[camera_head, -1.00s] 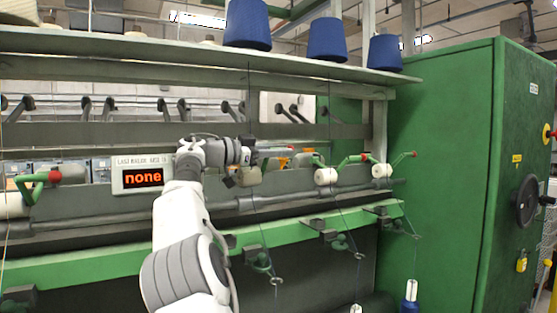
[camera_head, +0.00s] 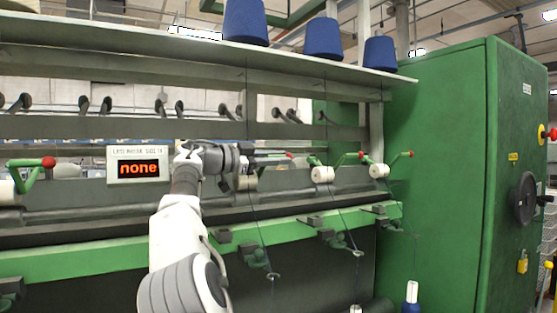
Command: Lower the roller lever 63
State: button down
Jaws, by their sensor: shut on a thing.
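My gripper (camera_head: 250,162) is at the end of my white and grey arm, in front of the green machine's roller row. It is shut on a roller lever (camera_head: 272,160), whose red tip shows just right of the gripper. The fingers are small and partly hidden by my wrist. A pale roller (camera_head: 247,183) shows just below the gripper. No number is readable on the levers, so I cannot confirm which is 63. The display (camera_head: 139,168) left of my wrist reads "none".
Two green levers with red tips stand close to the right, beside white rollers (camera_head: 322,174) and (camera_head: 379,170). Another green lever (camera_head: 32,170) is at far left. A shelf with blue yarn cones (camera_head: 322,39) hangs above. A green cabinet (camera_head: 440,180) bounds the right.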

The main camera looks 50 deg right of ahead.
jog(key=shift+f, duration=0.3)
jog(key=c, duration=0.8)
grip_release()
jog(key=shift+c, duration=0.2)
jog(key=shift+r, duration=0.1)
jog(key=shift+r, duration=0.1)
notch_tip(320, 180, up, 4)
jog(key=p, duration=0.3)
jog(key=s+d+r, duration=0.1)
jog(key=s+r, duration=0.2)
jog(key=s, duration=0.2)
jog(key=s+d+r+b, duration=0.1)
jog(key=s+d+r, duration=0.1)
jog(key=s, duration=0.4)
jog(key=shift+s+r, duration=0.15)
jog(key=shift+r, duration=0.75)
